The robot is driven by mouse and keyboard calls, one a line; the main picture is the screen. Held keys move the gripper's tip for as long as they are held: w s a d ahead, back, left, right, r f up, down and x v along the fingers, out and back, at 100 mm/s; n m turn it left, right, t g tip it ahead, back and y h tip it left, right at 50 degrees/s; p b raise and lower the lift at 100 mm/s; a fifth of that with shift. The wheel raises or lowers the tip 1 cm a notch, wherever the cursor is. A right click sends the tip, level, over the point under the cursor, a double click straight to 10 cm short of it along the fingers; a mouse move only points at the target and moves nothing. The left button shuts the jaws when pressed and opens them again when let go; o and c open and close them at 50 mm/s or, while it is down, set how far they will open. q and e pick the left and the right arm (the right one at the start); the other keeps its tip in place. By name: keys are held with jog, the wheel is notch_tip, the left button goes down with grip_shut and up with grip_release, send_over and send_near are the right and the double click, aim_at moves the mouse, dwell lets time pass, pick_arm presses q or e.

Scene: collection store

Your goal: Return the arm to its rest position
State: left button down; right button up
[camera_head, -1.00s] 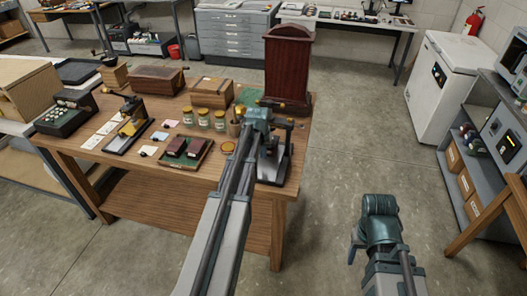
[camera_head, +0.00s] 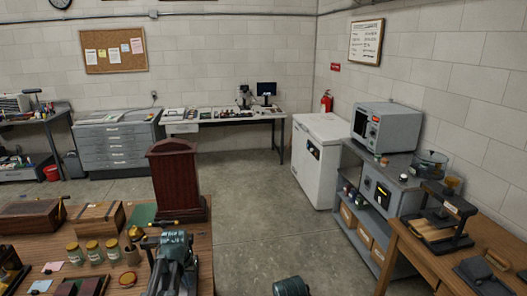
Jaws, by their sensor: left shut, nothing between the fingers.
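My left gripper (camera_head: 166,241) is at the bottom left, over the right end of the wooden table (camera_head: 203,240). It is shut with nothing visible in it. Its fingertips are small and hard to make out against the things behind. Part of my right arm (camera_head: 291,287) shows at the bottom edge; the right gripper is out of view.
A dark red wooden case (camera_head: 176,180) stands close behind my left gripper. Several glass jars (camera_head: 94,252) and wooden boxes (camera_head: 98,217) are on the table. Open floor (camera_head: 255,230) lies to the right, before a white chest freezer (camera_head: 318,160) and another wooden table (camera_head: 430,262).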

pick_arm(q)
jog(key=s+d+m+g, duration=0.2)
jog(key=s+d+m, duration=0.3)
jog(key=s+d, duration=1.5)
jog(key=shift+d+f+g+y, duration=0.2)
jog(key=shift+d+g+y, duration=0.15)
jog(key=shift+d, duration=0.65)
